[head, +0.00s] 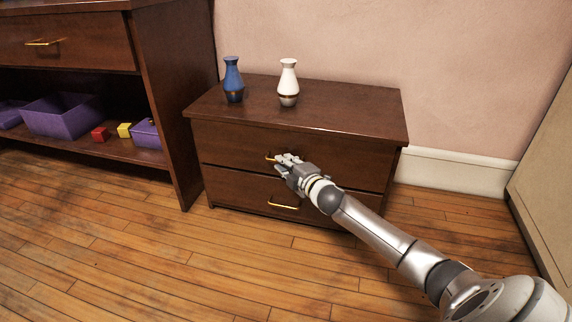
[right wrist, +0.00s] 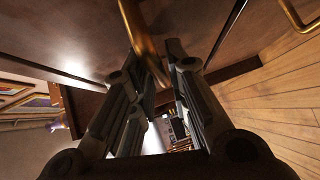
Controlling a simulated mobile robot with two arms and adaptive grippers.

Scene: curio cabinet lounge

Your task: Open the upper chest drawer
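The brown wooden chest (head: 345,112) stands against the pink wall. Its upper drawer (head: 225,143) looks flush with the front, as does the lower drawer (head: 235,188). My right gripper (head: 281,161) is at the upper drawer's brass handle (head: 270,158), which it partly covers in the head view. In the right wrist view, the handle (right wrist: 147,45) runs between the two close-set fingers (right wrist: 154,62), which look shut on it. The lower drawer's brass handle (head: 284,204) is clear. My left gripper is not in view.
A blue vase (head: 233,80) and a white vase (head: 288,83) stand on the chest top. The floor in front is clear.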

